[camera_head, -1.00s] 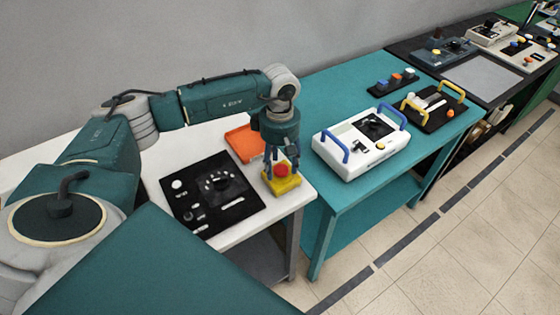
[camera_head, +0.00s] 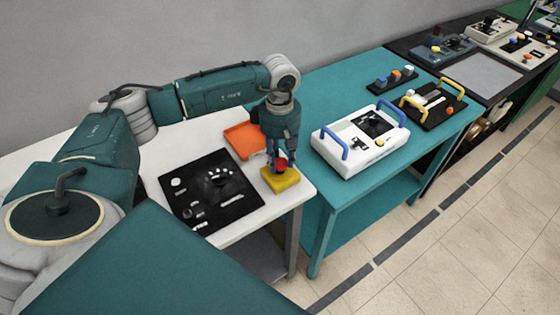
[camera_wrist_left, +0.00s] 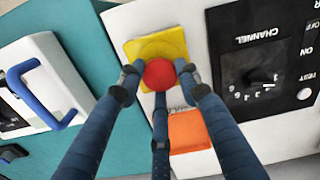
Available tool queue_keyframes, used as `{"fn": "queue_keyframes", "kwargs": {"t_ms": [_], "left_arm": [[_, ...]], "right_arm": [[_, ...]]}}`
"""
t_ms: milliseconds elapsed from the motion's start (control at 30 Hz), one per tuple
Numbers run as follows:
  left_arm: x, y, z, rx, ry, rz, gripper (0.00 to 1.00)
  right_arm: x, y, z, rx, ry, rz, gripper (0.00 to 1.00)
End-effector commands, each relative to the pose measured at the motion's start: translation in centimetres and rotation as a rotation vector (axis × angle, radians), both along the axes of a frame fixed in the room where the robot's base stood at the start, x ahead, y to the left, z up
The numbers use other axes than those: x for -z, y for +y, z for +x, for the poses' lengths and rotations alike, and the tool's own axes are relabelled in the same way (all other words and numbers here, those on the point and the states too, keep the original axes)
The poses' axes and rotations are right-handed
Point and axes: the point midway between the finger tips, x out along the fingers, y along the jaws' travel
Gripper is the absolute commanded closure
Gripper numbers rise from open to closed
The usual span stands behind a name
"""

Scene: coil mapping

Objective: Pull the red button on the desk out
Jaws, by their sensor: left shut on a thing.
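The red button (camera_head: 281,163) is at the front right corner of the white desk (camera_head: 260,210), above its square yellow base (camera_head: 284,182). In the left wrist view the button (camera_wrist_left: 159,75) is a round red cap in front of the yellow base (camera_wrist_left: 150,47). My left gripper (camera_head: 280,166) points straight down with its fingers closed around the button. In the wrist view the fingers (camera_wrist_left: 160,78) touch the cap from the sides. The stem under the cap is hidden. My right gripper is not in view.
A black control panel (camera_head: 185,211) lies left of the button, and an orange tray (camera_head: 243,139) lies behind it. A teal table (camera_head: 318,90) to the right holds a white box with blue handles (camera_head: 353,160). A gap separates the box from the gripper.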

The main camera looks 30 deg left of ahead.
Motion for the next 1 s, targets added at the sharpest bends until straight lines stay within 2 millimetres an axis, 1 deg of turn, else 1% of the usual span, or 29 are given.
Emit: {"fn": "queue_keyframes", "kwargs": {"t_ms": [33, 233, 267, 300, 333, 367, 633, 733, 867, 1000], "left_arm": [[-0.4, 0.5, 0.2, -0.006, -0.005, 0.010, 1.00], [-0.6, 0.6, 0.2, -0.008, -0.007, 0.012, 1.00], [-0.7, 0.7, 0.2, -0.008, -0.007, 0.012, 0.64], [-0.7, 0.7, 0.2, -0.008, -0.007, 0.012, 0.56], [-0.7, 0.6, 0.2, -0.008, -0.007, 0.011, 0.50], [-0.7, 0.6, 0.2, -0.008, -0.007, 0.011, 0.47], [-0.5, 0.3, 0.1, -0.004, -0.004, 0.007, 0.47], [-1.0, 0.3, 0.2, -0.003, -0.006, 0.006, 0.47], [-2.8, 0.4, 0.2, -0.004, -0.008, 0.006, 0.47], [-5.9, 0.4, 0.2, -0.005, -0.010, 0.007, 0.47]], "right_arm": [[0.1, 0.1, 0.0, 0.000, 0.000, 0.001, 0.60], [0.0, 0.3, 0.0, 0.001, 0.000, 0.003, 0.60], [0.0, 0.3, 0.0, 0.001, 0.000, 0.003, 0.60], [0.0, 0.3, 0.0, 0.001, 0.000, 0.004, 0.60], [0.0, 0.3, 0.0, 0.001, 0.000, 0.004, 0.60], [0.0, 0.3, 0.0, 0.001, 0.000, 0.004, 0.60], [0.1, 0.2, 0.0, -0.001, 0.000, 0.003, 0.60], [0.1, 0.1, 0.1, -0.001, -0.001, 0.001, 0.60], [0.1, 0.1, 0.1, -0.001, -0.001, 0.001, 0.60], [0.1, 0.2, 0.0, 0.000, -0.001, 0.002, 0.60]]}}
